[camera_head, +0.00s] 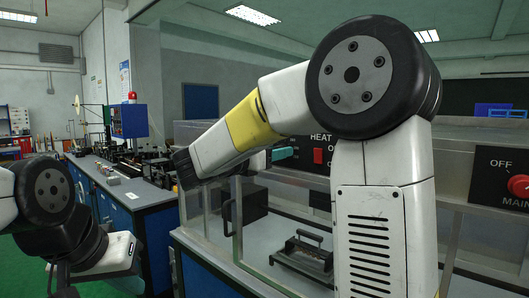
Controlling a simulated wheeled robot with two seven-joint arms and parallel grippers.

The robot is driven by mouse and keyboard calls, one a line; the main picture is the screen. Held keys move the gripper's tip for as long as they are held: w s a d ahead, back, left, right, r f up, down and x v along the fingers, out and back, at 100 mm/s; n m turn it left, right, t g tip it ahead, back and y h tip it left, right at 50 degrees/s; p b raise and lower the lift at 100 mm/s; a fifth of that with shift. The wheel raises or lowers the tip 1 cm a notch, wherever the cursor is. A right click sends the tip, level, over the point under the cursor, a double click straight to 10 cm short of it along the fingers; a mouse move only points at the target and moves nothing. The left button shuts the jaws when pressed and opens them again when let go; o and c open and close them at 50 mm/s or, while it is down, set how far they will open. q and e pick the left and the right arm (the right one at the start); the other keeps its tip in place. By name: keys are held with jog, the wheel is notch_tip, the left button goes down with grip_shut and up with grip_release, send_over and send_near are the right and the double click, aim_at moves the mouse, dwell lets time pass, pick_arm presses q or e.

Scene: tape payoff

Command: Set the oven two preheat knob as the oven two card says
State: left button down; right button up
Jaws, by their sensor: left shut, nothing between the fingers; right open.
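My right arm crosses the middle of the head view. The forearm hides most of this gripper, which is open. My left gripper (128,284) is shut and empty at the lower left, cut by the bottom edge. I cannot make out the oven two preheat knob or its card; my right arm covers much of the panel.
A clear-walled cabinet on a grey bench (215,255) holds a black device with a handle (305,257). A red MAIN knob (520,186) is at the right edge. A blue workbench (150,232) with equipment runs back on the left. Green floor (30,250) is open at far left.

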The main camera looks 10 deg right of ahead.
jog(key=shift+c, duration=0.4)
grip_shut()
jog(key=shift+m, duration=0.3)
jog(key=shift+s+d+f+m, duration=0.1)
jog(key=shift+m, duration=4.15)
jog(key=shift+s+d+f+m, duration=0.1)
jog(key=shift+m, duration=4.15)
